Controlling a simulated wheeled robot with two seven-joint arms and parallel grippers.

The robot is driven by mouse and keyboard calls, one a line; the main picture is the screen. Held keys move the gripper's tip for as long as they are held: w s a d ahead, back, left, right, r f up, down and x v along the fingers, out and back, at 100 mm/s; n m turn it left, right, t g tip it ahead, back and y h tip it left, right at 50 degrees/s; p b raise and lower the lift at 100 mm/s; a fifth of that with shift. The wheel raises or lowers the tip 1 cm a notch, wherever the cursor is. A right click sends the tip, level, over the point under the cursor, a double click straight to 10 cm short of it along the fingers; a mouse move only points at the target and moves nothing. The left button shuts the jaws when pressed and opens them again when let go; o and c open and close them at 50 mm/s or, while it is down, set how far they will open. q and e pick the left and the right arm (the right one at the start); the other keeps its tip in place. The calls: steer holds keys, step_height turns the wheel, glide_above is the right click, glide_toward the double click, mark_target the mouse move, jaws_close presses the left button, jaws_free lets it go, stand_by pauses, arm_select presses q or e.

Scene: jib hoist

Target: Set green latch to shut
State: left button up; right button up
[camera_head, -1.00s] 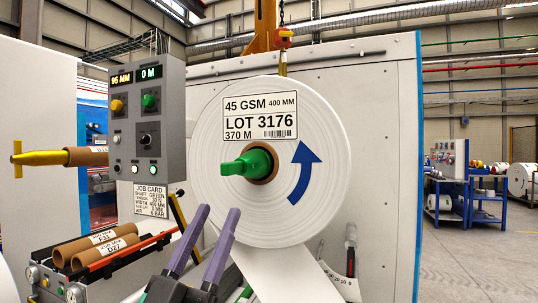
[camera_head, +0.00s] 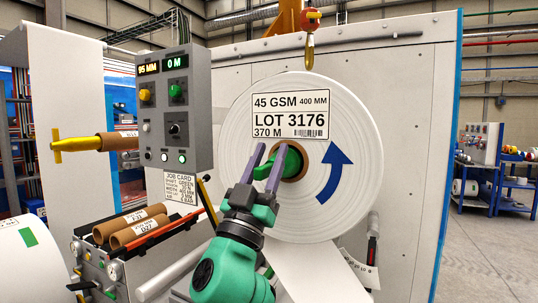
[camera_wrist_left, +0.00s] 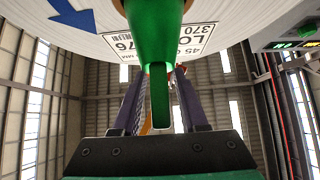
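The green latch (camera_head: 291,160) sits at the centre of the large white paper roll (camera_head: 350,130), on the end of the shaft in the brown core. Its bar points left and toward me in the head view. My left gripper (camera_head: 270,162) has its purple fingers on either side of the bar. In the left wrist view the green latch (camera_wrist_left: 160,95) runs between the fingers of the left gripper (camera_wrist_left: 157,82), with gaps showing on both sides. The gripper is open around it. The fingers hide part of the bar in the head view. My right gripper is not in view.
A grey control box (camera_head: 178,110) hangs left of the roll, with a job card (camera_head: 180,190) below. A yellow-ended shaft (camera_head: 75,144) sticks out at left. Cardboard tubes (camera_head: 138,231) lie below it. A hoist hook (camera_head: 310,50) hangs above the roll. Floor is clear at right.

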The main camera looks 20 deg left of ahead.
arm_select(q)
jaws_close()
stand_by(1.2)
